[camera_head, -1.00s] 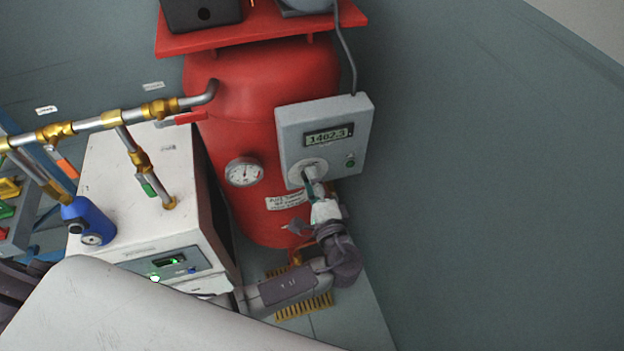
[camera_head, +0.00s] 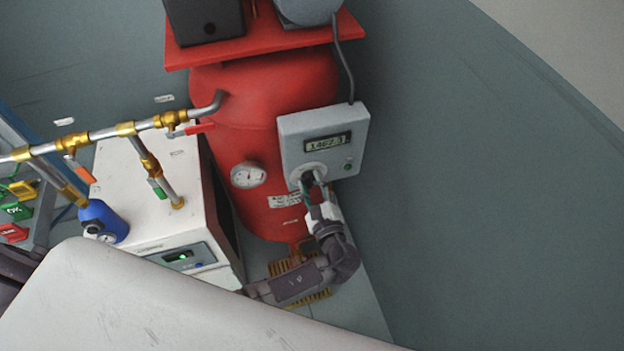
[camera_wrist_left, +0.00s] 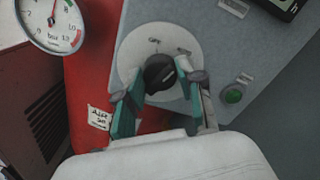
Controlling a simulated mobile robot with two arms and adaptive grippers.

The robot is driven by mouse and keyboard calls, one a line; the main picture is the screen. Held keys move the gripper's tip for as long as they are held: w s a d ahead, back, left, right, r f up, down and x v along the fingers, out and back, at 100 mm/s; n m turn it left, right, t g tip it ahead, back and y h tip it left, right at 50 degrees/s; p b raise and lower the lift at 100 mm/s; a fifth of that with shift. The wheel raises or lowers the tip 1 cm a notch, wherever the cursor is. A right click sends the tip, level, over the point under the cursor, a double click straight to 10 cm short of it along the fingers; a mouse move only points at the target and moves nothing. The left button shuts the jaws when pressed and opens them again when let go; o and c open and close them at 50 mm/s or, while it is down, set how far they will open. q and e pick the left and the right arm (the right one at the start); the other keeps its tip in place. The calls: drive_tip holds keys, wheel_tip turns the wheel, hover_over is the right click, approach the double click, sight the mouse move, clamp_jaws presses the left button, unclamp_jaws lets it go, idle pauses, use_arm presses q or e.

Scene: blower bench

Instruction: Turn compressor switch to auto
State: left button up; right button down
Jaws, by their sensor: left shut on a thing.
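The compressor switch is a black rotary knob (camera_wrist_left: 159,73) on a pale round plate (camera_wrist_left: 130,58), on the front of a grey control box (camera_head: 350,120). The box is fixed to the red compressor tank (camera_head: 262,100). My left gripper (camera_head: 313,180) reaches up to the knob from below. In the left wrist view its two teal-padded fingers (camera_wrist_left: 160,98) stand on either side of the knob and are shut on it. My right gripper is not in view.
The box has a lit display (camera_head: 327,142) and a green button (camera_wrist_left: 233,96). A pressure gauge (camera_head: 248,175) sits left of the box. A white cabinet (camera_head: 150,215) and metal pipes (camera_head: 100,134) with valves stand at left. The right side is bare wall.

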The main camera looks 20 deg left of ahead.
use_arm(q)
drive_tip(key=shift+m, duration=0.7)
drive_tip(key=shift+f+p, duration=0.1)
drive_tip(key=shift+p, duration=0.25)
drive_tip(key=o, duration=1.1)
drive_tip(key=shift+o, duration=0.2)
drive_tip(key=v, duration=1.2)
